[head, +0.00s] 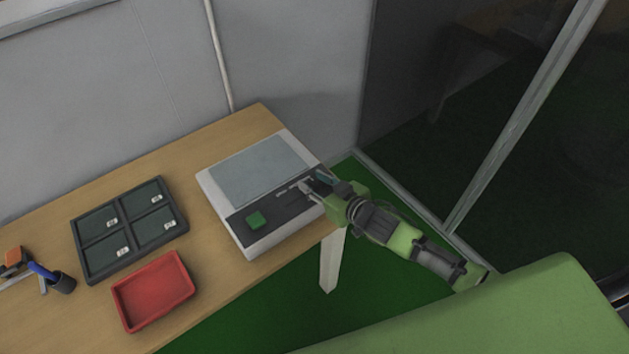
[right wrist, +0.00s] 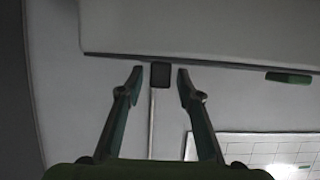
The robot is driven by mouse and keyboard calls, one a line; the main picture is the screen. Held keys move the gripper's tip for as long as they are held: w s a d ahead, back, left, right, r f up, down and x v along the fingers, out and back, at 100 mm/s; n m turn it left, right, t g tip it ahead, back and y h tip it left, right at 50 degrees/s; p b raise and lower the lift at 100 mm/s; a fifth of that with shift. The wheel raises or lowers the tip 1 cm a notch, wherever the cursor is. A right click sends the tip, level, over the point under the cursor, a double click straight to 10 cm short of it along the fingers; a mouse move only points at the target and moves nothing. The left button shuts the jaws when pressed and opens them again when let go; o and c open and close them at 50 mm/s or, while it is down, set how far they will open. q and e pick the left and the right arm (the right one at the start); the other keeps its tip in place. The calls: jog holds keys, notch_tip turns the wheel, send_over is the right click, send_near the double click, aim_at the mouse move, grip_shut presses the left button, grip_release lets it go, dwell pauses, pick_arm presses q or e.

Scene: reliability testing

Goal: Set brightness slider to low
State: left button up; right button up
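The control box (head: 216,200) is a white case on the table, with a grey screen (head: 260,172), a dark front panel and a green button (head: 256,220). Light slider slots (head: 283,191) show on the panel left of my right gripper (head: 312,186). The gripper is at the panel's right end. In the right wrist view, a dark square knob (right wrist: 160,76) stands between the two open fingertips, with a gap on each side. The green button shows to its right (right wrist: 288,77). The slider's markings are too small to read. My left gripper is out of view.
A dark compartment tray (head: 84,232) with small labelled items and a red tray (head: 154,292) lie left of the box. The table's right edge (head: 318,240) is close to the box.

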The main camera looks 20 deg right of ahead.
aim_at(289, 205)
grip_shut()
jog(key=s+a, duration=0.1)
jog(key=a, duration=0.1)
jog(key=s+a, duration=0.1)
jog(key=a, duration=0.2)
jog(key=a+p, duration=0.1)
jog(key=a, duration=0.2)
jog(key=shift+s, duration=0.4)
grip_release()
